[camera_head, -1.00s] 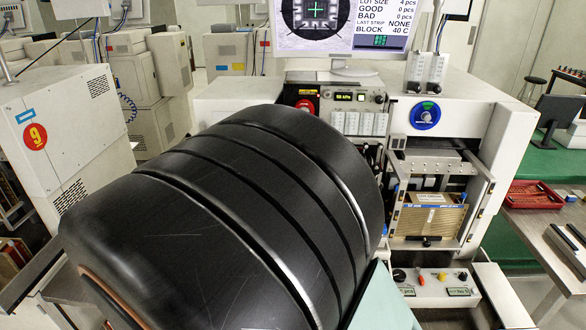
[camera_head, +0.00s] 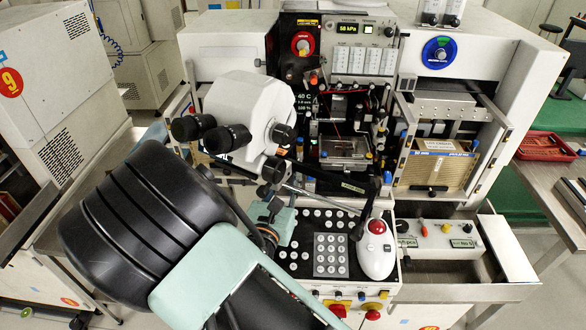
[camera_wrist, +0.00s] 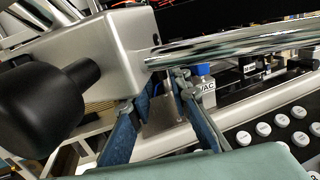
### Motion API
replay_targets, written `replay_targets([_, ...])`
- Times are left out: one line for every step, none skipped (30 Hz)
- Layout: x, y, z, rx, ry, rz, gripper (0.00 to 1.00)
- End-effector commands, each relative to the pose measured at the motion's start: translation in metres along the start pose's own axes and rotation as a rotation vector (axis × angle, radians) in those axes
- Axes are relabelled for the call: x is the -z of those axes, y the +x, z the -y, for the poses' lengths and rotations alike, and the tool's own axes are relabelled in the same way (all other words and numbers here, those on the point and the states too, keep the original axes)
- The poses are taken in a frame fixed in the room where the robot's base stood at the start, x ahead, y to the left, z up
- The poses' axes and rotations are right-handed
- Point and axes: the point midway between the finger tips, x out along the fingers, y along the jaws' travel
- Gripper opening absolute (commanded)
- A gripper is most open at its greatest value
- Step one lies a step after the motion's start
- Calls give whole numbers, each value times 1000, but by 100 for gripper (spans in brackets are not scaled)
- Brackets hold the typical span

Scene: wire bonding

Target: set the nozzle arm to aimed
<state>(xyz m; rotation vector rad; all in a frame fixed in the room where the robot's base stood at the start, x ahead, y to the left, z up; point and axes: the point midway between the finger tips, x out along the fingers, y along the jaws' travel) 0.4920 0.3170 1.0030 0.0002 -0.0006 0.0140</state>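I cannot tell for sure which part is the nozzle arm; several small rods, knobs and fittings crowd the bonder's work area (camera_head: 345,150) in the head view. My gripper (camera_head: 275,207) is in front of the work area there, below the microscope and left of the keypad, partly hidden by my arm. In the wrist view my gripper (camera_wrist: 163,85) has its two blue fingers apart, with no held object visible. A blue-capped fitting marked "VAC" (camera_wrist: 206,87) lies just beyond the right finger. A shiny rod (camera_wrist: 240,45) crosses above the fingertips.
The white microscope (camera_head: 250,105) with black eyepieces overhangs my gripper; its grey body (camera_wrist: 110,45) and a black knob (camera_wrist: 40,110) fill the wrist view's left. The keypad (camera_head: 332,255), white trackball unit (camera_head: 376,258) and a black jointed arm (camera_head: 368,205) are to the right.

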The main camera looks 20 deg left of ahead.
Motion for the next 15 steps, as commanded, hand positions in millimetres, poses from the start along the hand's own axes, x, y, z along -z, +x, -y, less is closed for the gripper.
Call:
replay_targets([0,8,1,3,-1,0,18])
replay_targets([0,12,1,3,0,0,18])
replay_targets([0,16,0,2,0,0,18])
replay_targets([0,18,0,1,0,0,18])
replay_targets([0,21,0,1,0,0,18])
replay_targets([0,23,1,1,0,-1,18])
replay_targets([0,25,1,2,0,-1,18])
replay_targets([0,26,1,2,0,-1,18])
replay_targets([0,27,1,2,0,-1,18])
replay_targets([0,27,1,2,0,-1,18])
replay_targets([0,27,1,2,0,-1,18])
replay_targets([0,27,1,1,0,-1,18])
replay_targets([0,27,1,1,0,-1,18])
replay_targets([0,27,1,1,0,-1,18])
replay_targets([0,27,1,1,0,-1,18])
